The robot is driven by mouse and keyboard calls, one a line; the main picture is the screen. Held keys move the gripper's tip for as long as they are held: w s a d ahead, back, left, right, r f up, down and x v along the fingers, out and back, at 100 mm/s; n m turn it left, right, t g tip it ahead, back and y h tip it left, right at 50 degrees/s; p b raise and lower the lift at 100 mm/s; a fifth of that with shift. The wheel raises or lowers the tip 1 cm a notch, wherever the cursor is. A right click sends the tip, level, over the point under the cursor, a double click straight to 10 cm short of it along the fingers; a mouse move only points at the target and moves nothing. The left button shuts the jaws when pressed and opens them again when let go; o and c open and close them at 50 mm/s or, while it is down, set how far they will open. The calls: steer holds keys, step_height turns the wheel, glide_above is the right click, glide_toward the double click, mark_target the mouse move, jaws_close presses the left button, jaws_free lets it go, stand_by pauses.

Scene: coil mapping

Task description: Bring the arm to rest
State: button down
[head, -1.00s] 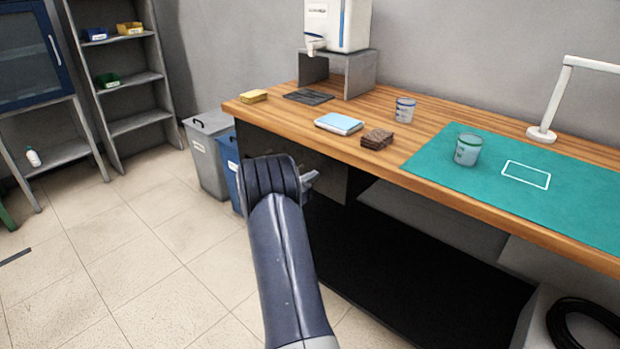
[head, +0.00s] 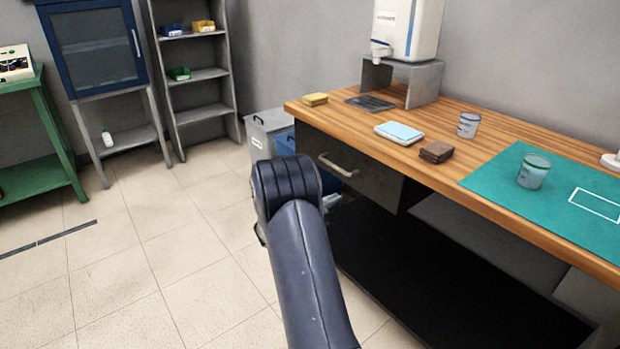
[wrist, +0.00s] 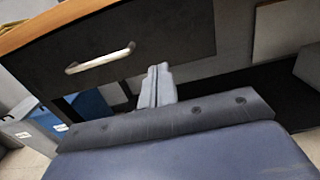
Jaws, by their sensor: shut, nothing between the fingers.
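My arm (head: 300,250) reaches up from the bottom of the head view, bent at a dark joint, in front of the wooden workbench (head: 440,175). In the wrist view my gripper (wrist: 158,72) shows as two grey fingers lying together, shut and empty. In that view the fingers show below the handle of a dark drawer (wrist: 150,45); I cannot tell whether they touch anything. In the head view the fingers are mostly hidden behind my arm.
The bench holds a yellow sponge (head: 315,99), a blue-topped scale (head: 399,133), a brown block (head: 436,151) and two cups (head: 468,124), (head: 534,171), one on a green mat (head: 490,185). Bins (head: 267,130) stand beside the bench.

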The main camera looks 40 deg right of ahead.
mark_target(372, 179)
stand_by(0.3)
steer(key=d, duration=1.3)
steer(key=shift+w+d+b, duration=0.2)
steer(key=shift+d+b, duration=0.05)
steer(key=shift+b, duration=0.05)
steer(key=shift+r, duration=0.1)
